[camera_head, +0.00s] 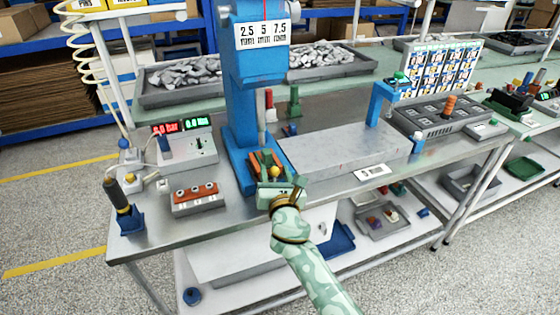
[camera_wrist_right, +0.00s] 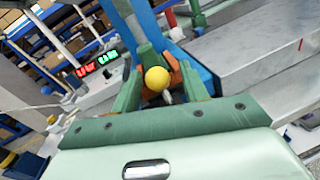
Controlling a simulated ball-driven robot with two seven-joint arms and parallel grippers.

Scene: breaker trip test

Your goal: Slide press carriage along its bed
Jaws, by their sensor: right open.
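The blue press (camera_head: 252,85) stands upright at the left-middle of the bench. At its foot is an orange part with a yellow ball knob (camera_head: 275,171), seemingly the carriage; most of it is hidden by my gripper. A long grey metal bed (camera_head: 340,145) runs right from the press foot; it also shows in the wrist view (camera_wrist_right: 255,50). My right gripper (camera_head: 272,172) is at the press foot. In the wrist view, its green fingers stand apart on either side of the yellow knob (camera_wrist_right: 157,78). I cannot tell whether they touch it. My left gripper is not in view.
A box with red and green digits (camera_head: 185,146) and a small unit with an orange top (camera_head: 196,198) stand left of the press. A blue arch (camera_head: 383,97) stands at the bed's right part. A white label plate (camera_head: 372,172) lies in front of the bed.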

